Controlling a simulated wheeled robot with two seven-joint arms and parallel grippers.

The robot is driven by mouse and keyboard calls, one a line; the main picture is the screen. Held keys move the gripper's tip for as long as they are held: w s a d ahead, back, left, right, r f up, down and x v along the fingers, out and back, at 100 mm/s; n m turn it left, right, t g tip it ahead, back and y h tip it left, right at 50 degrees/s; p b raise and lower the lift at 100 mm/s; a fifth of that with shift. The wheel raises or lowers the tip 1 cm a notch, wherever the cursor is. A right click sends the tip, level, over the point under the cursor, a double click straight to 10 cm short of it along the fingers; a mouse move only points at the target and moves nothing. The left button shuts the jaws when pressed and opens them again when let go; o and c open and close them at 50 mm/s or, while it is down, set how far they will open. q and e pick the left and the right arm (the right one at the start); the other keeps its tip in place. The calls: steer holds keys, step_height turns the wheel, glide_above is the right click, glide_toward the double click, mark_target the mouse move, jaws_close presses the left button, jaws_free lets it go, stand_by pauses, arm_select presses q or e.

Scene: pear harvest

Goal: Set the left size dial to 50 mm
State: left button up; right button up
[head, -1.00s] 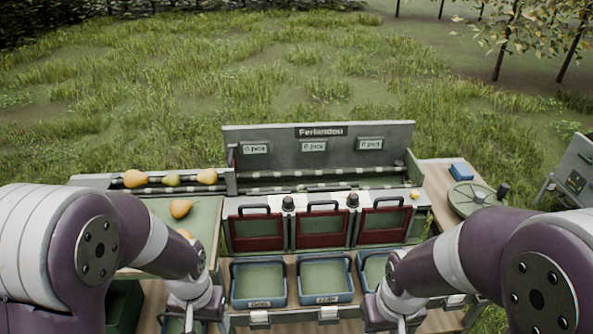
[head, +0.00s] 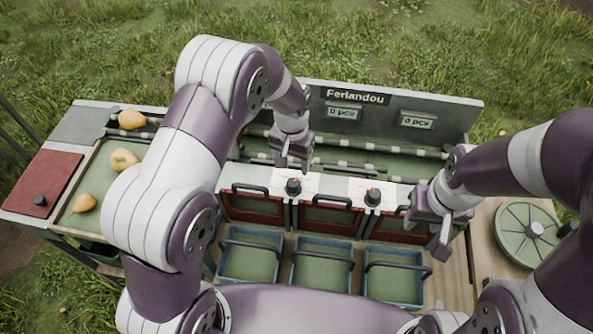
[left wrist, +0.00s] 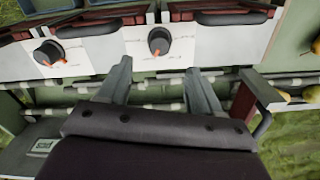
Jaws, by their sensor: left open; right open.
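The left size dial (head: 293,187) is a dark knob with an orange-red mark on the white strip between the left and middle red gates. In the left wrist view, turned about, it is the right-hand knob (left wrist: 159,41), its orange mark at the lower edge. The scale print is too small to read. My left gripper (head: 295,163) is open and empty just behind this dial; in the left wrist view its fingers (left wrist: 158,72) point towards the dial, apart from it. The right dial (head: 372,197) also shows in the left wrist view (left wrist: 48,53). My right gripper (head: 440,230) is open near the right gate.
Three blue bins (head: 323,268) stand below the red gates (head: 327,217). Rollers and a back panel (head: 380,112) with displays lie behind the dials. Pears (head: 123,159) lie at the left, partly beside my left arm. A round green disc (head: 527,235) is at the right.

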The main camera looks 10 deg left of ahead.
mark_target(293, 182)
arm_select(q)
steer(key=f, duration=0.3)
steer(key=f+p, duration=0.1)
steer(key=f, duration=0.2)
steer(key=w+f+p, duration=0.1)
steer(key=f, duration=0.2)
steer(key=shift+s+f, duration=0.15)
steer(key=shift+s, duration=0.2)
steer(key=shift+w, duration=0.15)
steer(key=c, duration=1.1)
steer(key=shift+o, duration=0.2)
arm_select(e)
steer(key=shift+w+r, duration=0.2)
steer(key=shift+r, duration=0.4)
steer(key=shift+w+r, duration=0.15)
steer(key=shift+r, duration=0.4)
